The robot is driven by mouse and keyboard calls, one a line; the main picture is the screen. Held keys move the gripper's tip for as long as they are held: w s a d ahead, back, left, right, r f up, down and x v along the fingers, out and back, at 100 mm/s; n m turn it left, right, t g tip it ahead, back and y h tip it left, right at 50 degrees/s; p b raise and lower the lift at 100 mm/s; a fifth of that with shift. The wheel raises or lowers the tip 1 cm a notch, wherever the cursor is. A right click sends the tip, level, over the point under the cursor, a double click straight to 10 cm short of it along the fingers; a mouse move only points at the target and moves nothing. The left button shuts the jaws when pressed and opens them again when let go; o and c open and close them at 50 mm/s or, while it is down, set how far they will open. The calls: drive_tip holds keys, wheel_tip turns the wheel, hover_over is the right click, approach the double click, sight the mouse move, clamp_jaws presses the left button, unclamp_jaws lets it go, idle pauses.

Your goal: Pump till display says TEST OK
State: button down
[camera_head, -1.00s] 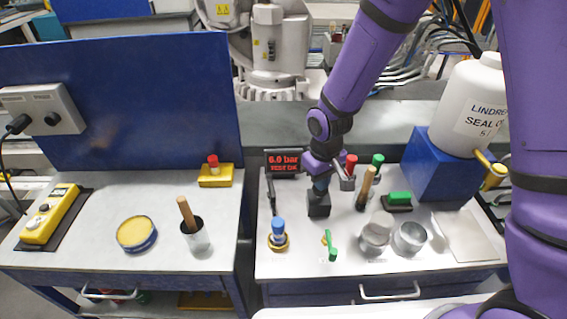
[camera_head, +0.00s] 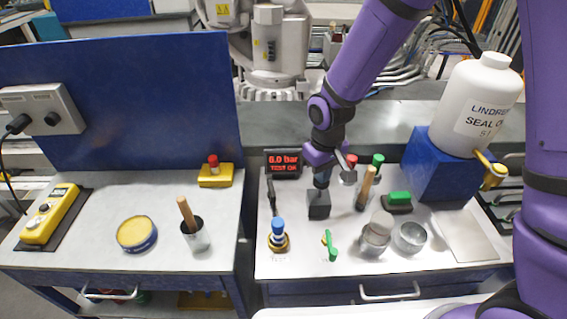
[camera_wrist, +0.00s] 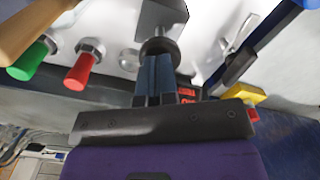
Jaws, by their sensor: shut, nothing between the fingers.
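The display (camera_head: 284,163) at the back of the right bench shows red text that reads 6.0 bar TEST OK. Part of it also shows in the wrist view (camera_wrist: 188,94), behind my fingers. A black block-shaped pump part (camera_head: 319,206) stands on the bench in front of the display. My gripper (camera_head: 321,186) is shut and empty, pointing down just above this part. In the wrist view my closed fingers (camera_wrist: 156,62) are close to a dark round knob (camera_wrist: 159,46); I cannot tell whether they touch it.
Red (camera_wrist: 82,68) and green (camera_wrist: 34,58) knobs and a wooden handle (camera_head: 367,182) stand close right of my gripper. A blue-topped fitting (camera_head: 278,234), green-handled valve (camera_head: 331,247) and metal cups (camera_head: 409,237) lie in front. A white bottle (camera_head: 479,105) stands at right.

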drive_tip(key=shift+r, duration=2.9)
drive_tip(key=shift+r, duration=0.15)
drive_tip(key=s+d+r+m+t, duration=0.1)
drive_tip(key=s+d+r, duration=0.2)
drive_tip(key=d+r, duration=0.4)
drive_tip(key=s+d+r+m+t, duration=0.2)
drive_tip(key=s+d+r, duration=0.15)
drive_tip(key=r, duration=0.55)
drive_tip(key=s+d+r+m+t, duration=0.1)
drive_tip(key=s+d+r, duration=0.3)
drive_tip(key=s, duration=0.2)
drive_tip(key=s+d+r+m+t, duration=0.1)
drive_tip(key=s+d+r+m, duration=0.1)
drive_tip(key=s+d, duration=0.3)
drive_tip(key=shift+s+r, duration=0.9)
drive_tip(key=shift+s, duration=0.3)
